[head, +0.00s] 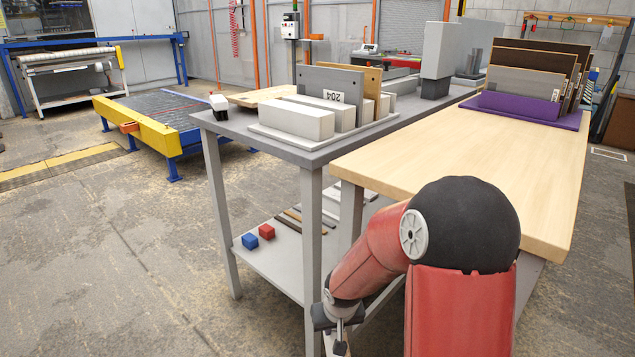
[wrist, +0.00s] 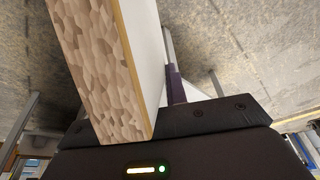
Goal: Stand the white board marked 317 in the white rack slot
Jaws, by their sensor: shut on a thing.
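My gripper (head: 339,322) hangs low in front of the tables in the head view, beside the lower shelf. In the wrist view it is shut on a board (wrist: 150,50) with a white face and a speckled chipboard edge. No number shows on this board, so I cannot read whether it is 317. In the head view the held board is mostly hidden or cannot be made out. The white rack (head: 290,121) stands on the grey table, with thick white blocks and slots between them. A grey board labelled 204 (head: 318,82) and a tan board (head: 371,75) stand upright in it.
A purple rack (head: 515,107) with several brown and grey boards stands at the far end of the wooden table (head: 470,150). The wooden tabletop's near part is clear.

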